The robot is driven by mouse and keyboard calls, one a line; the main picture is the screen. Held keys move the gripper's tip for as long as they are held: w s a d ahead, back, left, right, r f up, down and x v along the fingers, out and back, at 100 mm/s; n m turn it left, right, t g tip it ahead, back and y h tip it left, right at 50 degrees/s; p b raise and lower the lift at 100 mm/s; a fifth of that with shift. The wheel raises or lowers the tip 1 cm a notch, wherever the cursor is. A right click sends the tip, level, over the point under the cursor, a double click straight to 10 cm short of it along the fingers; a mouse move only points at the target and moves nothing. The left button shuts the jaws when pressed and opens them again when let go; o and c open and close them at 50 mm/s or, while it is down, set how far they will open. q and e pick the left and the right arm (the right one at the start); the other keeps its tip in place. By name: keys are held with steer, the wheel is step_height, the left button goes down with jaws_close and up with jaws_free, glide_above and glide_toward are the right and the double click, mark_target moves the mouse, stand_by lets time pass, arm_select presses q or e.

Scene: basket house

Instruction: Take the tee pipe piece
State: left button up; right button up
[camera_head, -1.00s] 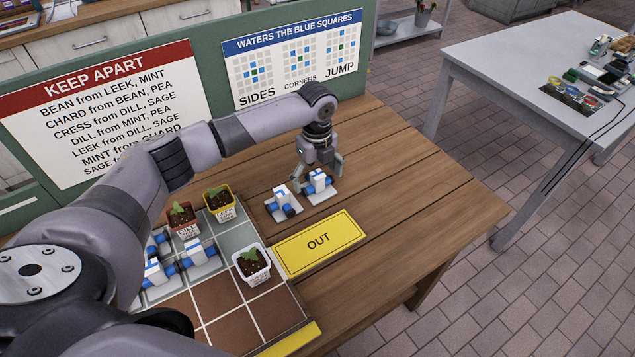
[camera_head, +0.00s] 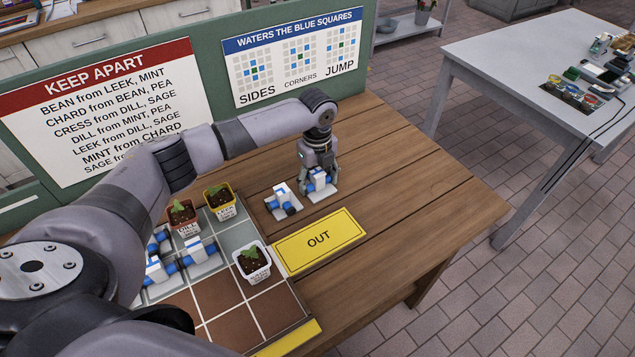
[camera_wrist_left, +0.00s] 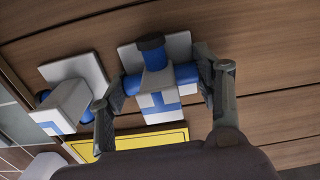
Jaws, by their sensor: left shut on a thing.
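The tee pipe piece (camera_wrist_left: 153,80) is white and blue, with a blue T mark on its white block and blue pipe ends on three sides. It sits on a pale square base on the wooden table, and it also shows in the head view (camera_head: 318,178). My left gripper (camera_head: 319,181) is right over it, pointing down. In the left wrist view its two fingers (camera_wrist_left: 162,92) are shut on the piece from both sides. A second white and blue pipe piece (camera_head: 283,199) stands just left of it, apart from the fingers. My right gripper is out of view.
A yellow OUT card (camera_head: 318,241) lies in front of the gripper. The tiled tray (camera_head: 231,326) holds several small potted plants and more pipe pieces. Two signs (camera_head: 300,55) stand on the green board behind. The table's right side is clear.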

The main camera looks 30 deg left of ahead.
arm_select(q)
steer(key=c, duration=0.3)
steer(key=shift+r, duration=0.1)
steer(key=shift+c, duration=0.3)
